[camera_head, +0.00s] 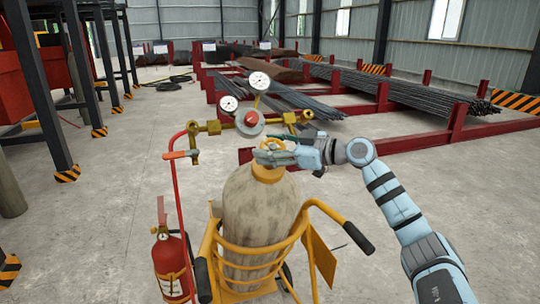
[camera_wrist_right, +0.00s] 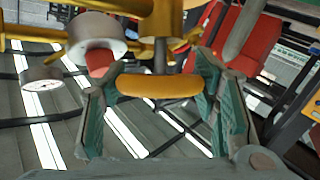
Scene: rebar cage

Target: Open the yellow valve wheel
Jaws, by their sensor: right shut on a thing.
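The yellow valve wheel (camera_head: 272,143) sits on top of the tan gas cylinder (camera_head: 262,215), which stands upright in a yellow cart (camera_head: 245,262). My right gripper (camera_head: 270,157) reaches in from the right at the wheel and hides part of it. In the right wrist view the wheel (camera_wrist_right: 158,87) lies between the two green-padded fingers of my right gripper (camera_wrist_right: 155,95), which is shut on it. My left gripper is not in view.
A regulator with two white gauges (camera_head: 259,80) and a red-centred knob (camera_head: 250,119) stands just behind the wheel. A red fire extinguisher (camera_head: 170,262) is at the cart's left. Red racks of rebar (camera_head: 400,87) stand behind. The concrete floor at the right is mostly clear.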

